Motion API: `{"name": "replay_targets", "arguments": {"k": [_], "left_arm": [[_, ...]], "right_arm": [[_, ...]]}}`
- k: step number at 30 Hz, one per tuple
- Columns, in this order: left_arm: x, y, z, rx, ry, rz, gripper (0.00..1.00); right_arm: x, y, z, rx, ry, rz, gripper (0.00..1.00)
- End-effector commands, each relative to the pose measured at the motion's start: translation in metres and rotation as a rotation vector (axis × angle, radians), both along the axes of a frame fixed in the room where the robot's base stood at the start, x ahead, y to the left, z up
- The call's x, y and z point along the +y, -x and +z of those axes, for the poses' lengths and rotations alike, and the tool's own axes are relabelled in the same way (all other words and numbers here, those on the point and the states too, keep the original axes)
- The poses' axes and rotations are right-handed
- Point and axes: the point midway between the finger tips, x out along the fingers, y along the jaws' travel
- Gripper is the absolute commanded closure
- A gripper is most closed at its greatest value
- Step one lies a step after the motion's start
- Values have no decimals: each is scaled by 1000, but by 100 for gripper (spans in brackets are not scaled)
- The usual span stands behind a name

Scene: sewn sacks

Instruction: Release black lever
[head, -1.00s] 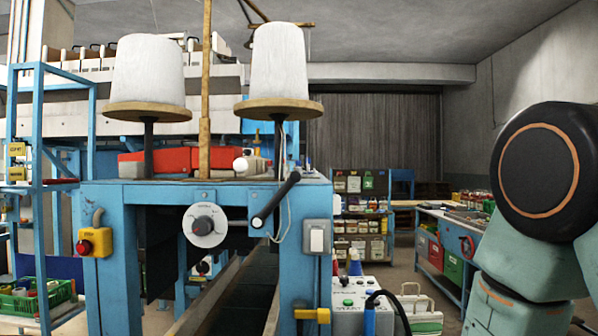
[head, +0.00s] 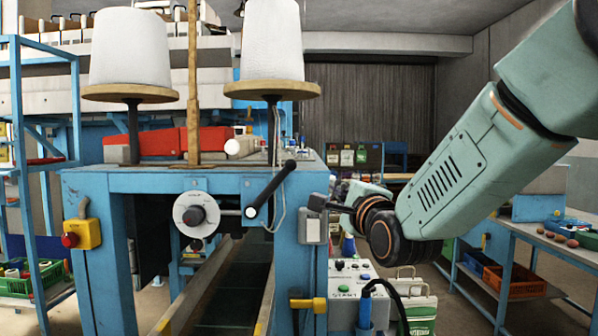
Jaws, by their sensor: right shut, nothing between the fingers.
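The black lever (head: 270,190) is on the front of the blue machine frame. It slants from a round pivot at its lower left up to a rounded knob at its upper right. My right gripper (head: 318,203) comes in from the right, shut and empty. Its tips are just right of the lever, a little below the knob, with a visible gap between them. The gripper looks small here and its finger detail is hard to make out. My left gripper is not in view.
A grey switch box (head: 312,226) sits right by the gripper tips. A grey dial (head: 197,214) is left of the lever. A white cable hangs behind the lever. A control box (head: 352,282) with buttons stands below my right arm. Two thread cones stand above.

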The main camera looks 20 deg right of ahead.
Motion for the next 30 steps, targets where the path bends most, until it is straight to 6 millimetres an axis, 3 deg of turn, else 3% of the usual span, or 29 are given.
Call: {"name": "replay_targets", "arguments": {"k": [6, 19, 30], "left_arm": [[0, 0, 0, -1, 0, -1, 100], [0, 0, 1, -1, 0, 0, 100], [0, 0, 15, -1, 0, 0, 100]], "right_arm": [[-1, 1, 1, -5, -111, 11, 100], [1, -5, 0, -1, -116, 14, 100], [2, -57, 7, -3, -114, 15, 100]]}}
